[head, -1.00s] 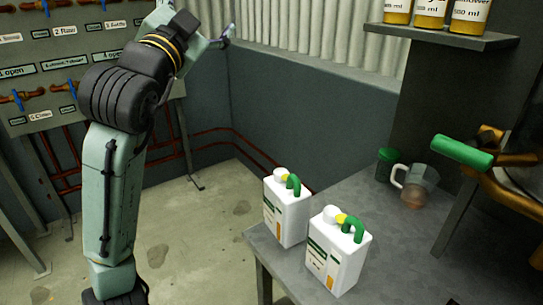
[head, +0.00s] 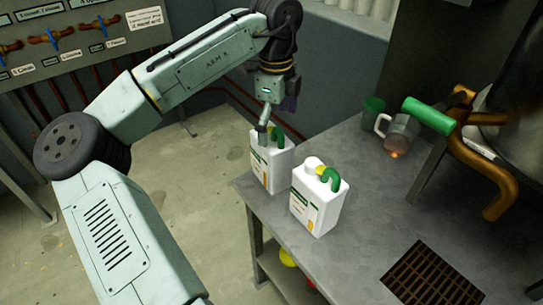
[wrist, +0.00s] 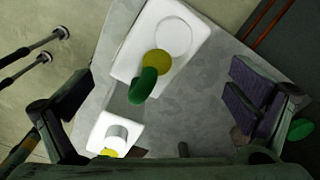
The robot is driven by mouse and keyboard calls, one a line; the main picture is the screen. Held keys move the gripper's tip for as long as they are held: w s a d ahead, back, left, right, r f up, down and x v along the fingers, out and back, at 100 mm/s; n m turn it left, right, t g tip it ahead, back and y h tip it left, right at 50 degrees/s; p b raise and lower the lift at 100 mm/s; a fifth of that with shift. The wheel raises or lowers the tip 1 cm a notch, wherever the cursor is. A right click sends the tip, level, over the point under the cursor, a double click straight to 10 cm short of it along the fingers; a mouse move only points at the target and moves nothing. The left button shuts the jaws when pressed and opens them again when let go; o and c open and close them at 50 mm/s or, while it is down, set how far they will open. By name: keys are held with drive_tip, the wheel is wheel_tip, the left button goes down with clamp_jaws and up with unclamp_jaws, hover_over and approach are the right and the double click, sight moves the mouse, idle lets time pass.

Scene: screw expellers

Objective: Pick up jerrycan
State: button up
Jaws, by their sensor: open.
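Two white jerrycans with green handles and yellow parts on top stand upright on the grey table. The left jerrycan (head: 271,170) is near the table's left end. The right jerrycan (head: 316,204) stands beside it, nearer the camera. My gripper (head: 276,113) is open and points down at the top of the left jerrycan, partly covering it. In the wrist view, one jerrycan (wrist: 144,42) with its green handle shows ahead of the spread fingers (wrist: 160,100). The other jerrycan (wrist: 116,128) is lower left, partly cut off by my gripper. Nothing is held.
A clear mug (head: 400,133) and a green-lidded jar (head: 373,106) stand at the table's back. A green-handled brown pipe (head: 430,115) juts in at right. A dark grate (head: 425,278) lies in the tabletop (head: 360,240). The middle is bare.

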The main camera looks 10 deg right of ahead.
sight(276, 143)
drive_tip(key=f, duration=0.3)
drive_tip(key=f+p, duration=0.1)
drive_tip(key=f, duration=0.1)
drive_tip(key=shift+s+f, duration=0.2)
drive_tip(key=shift+f, duration=0.2)
drive_tip(key=c, duration=2.3)
clamp_jaws()
drive_tip(key=shift+r, duration=0.15)
